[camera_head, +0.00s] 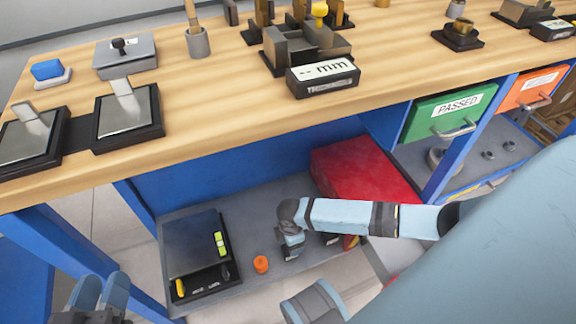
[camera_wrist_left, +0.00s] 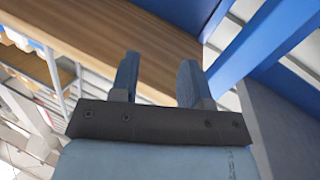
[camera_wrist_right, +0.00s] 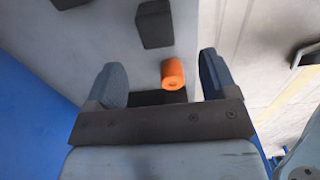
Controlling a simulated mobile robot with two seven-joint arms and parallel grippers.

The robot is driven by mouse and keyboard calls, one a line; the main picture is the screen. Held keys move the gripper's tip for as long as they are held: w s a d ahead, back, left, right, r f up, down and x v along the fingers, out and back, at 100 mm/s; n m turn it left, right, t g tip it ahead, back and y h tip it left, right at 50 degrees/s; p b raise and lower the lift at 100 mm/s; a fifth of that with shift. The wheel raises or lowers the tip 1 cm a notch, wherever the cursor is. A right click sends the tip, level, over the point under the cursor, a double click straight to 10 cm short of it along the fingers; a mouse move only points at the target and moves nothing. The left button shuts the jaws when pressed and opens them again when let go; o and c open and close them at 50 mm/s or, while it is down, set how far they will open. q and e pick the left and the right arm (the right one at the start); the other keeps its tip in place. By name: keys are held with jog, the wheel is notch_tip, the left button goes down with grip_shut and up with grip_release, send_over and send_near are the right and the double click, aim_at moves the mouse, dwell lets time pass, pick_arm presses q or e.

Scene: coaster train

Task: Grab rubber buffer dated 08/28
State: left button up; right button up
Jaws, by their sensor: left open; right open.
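On the grey lower shelf, an orange cylinder (camera_head: 261,264) stands just left of my right gripper (camera_head: 291,244). In the right wrist view the same orange cylinder (camera_wrist_right: 172,73) appears between my open fingers, nearer the right one; contact cannot be told. A black block (camera_wrist_right: 154,23) lies beyond it, and part of another dark block (camera_wrist_right: 157,97) shows at the gripper's base. I can read no date 08/28, so which piece is the rubber buffer cannot be told. My left gripper (camera_head: 100,290) is open and empty at the lower left, beside the bench; its fingers also show in the left wrist view (camera_wrist_left: 158,80).
A black tray-like box (camera_head: 195,245) with yellow pieces stands on the shelf at left. A red box (camera_head: 362,168) is behind my right arm. The wooden bench top (camera_head: 230,95) overhangs the shelf and carries fixtures. A blue leg (camera_head: 75,245) stands near my left gripper.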

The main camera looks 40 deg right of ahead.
notch_tip(320, 180, down, 4)
jog(key=shift+r+b, duration=0.1)
jog(key=shift+b, duration=0.65)
jog(key=f+b, duration=0.2)
jog(key=f, duration=0.1)
jog(key=f+b, duration=0.1)
jog(key=shift+w+f, duration=0.2)
jog(key=shift+w, duration=0.05)
jog(key=shift+f+b, duration=0.2)
jog(key=shift+b, duration=0.1)
pick_arm(q)
jog(key=w+m, duration=0.1)
jog(key=a+m+t, duration=0.1)
jog(key=w+m, duration=0.1)
jog(key=shift+w+a+f+h, duration=0.25)
jog(key=shift+w+h, duration=0.05)
jog(key=shift+h, duration=0.1)
pick_arm(e)
jog(key=shift+c, duration=0.3)
jog(key=c, duration=1)
